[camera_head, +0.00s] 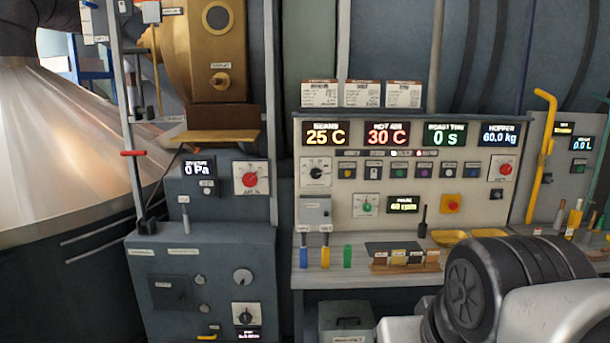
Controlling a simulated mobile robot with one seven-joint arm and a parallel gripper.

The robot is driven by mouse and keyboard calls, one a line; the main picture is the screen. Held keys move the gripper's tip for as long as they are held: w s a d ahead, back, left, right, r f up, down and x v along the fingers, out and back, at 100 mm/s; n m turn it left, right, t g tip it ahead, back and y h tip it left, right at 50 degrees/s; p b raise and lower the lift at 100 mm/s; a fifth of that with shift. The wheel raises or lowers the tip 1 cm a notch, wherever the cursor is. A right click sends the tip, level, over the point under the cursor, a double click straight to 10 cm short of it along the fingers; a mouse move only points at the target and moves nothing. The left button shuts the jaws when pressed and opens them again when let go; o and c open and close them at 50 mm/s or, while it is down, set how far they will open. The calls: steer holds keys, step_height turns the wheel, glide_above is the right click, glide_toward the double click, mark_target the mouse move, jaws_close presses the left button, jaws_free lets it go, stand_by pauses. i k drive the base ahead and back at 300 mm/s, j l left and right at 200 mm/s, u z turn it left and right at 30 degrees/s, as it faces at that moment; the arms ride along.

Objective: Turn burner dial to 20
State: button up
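Several dials show, and their labels are too small to read, so I cannot tell for sure which is the burner dial. A black dial on a white scale plate (316,171) sits at the console's upper left, below the 25 C display. Another black dial on a white plate (246,314) is low on the left cabinet. A red dial (250,177) is higher on that cabinet, a green dial (365,205) is mid-console, and a red dial (502,168) is at the console's right. My arm shows at bottom right; my gripper is out of view.
The console (435,178) has displays reading 25 C, 30 C, 0 s and 60.0 kg. A yellow bent handle (541,150) stands at right.

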mark_target(315, 173)
steer(key=i+j+z, duration=0.2)
steer(key=i+j, duration=0.3)
steer(key=i+j+z, duration=0.15)
steer(key=i+j, duration=0.3)
steer(key=j, duration=0.2)
steer(key=i+j+z, duration=0.3)
steer(key=j, duration=0.3)
steer(key=i+j+z, duration=0.15)
steer(key=j, duration=0.2)
steer(key=u, duration=0.2)
steer(key=i, duration=0.05)
